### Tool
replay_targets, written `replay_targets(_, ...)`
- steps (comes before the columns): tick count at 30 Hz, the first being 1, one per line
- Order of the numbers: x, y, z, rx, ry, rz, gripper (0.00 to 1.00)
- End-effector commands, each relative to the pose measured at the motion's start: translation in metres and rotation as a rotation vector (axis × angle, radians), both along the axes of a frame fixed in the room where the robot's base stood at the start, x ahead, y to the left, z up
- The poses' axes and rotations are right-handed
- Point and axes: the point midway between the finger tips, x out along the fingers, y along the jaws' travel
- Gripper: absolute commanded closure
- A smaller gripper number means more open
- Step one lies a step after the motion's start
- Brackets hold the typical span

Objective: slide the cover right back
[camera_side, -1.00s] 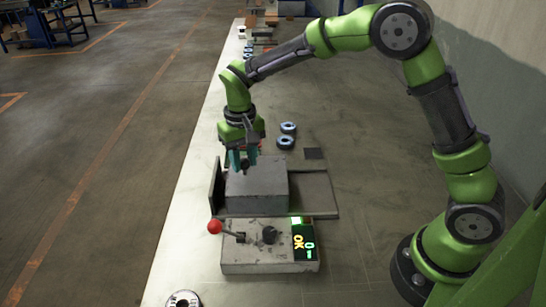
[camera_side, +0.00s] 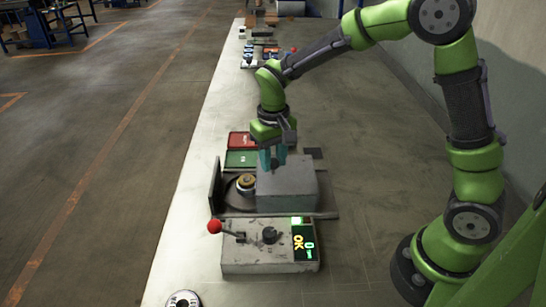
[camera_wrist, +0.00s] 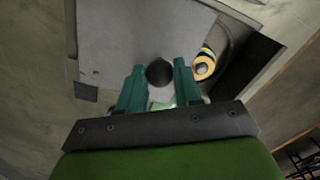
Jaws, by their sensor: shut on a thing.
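The cover (camera_side: 290,188) is a grey box on a low station base (camera_side: 325,215). It sits on the right part of the base, and the left part is uncovered. A flap disc (camera_side: 246,182) with a yellowish band stands in that open part. My gripper (camera_side: 272,164) is at the cover's top, shut on its knob. In the wrist view the dark round knob (camera_wrist: 159,72) lies between my teal fingers, with the cover plate (camera_wrist: 135,35) beyond. The disc (camera_wrist: 204,66) shows at the right, beside the cover's edge. In the side view my fingers hide the knob.
An upright dark plate (camera_side: 215,185) bounds the station's left. In front is a control box (camera_side: 270,255) with a red-knobbed lever (camera_side: 214,227) and a lit display reading OK (camera_side: 302,242). A red tray (camera_side: 241,140) and a green tray (camera_side: 241,159) lie behind. Bench space at right is clear.

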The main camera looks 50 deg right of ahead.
Motion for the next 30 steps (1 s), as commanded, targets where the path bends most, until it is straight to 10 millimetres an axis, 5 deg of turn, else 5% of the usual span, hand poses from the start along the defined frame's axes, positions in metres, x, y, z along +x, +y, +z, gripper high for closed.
replay_targets(19,-0.031,-0.034,0.001,-0.001,-0.005,-0.003,0.83)
replay_targets(20,-0.031,-0.033,0.001,-0.001,-0.005,-0.002,0.65)
replay_targets(24,-0.031,-0.033,0.001,-0.001,-0.003,-0.001,0.43)
replay_targets(30,-0.031,-0.032,0.0,-0.001,-0.002,-0.001,0.4)
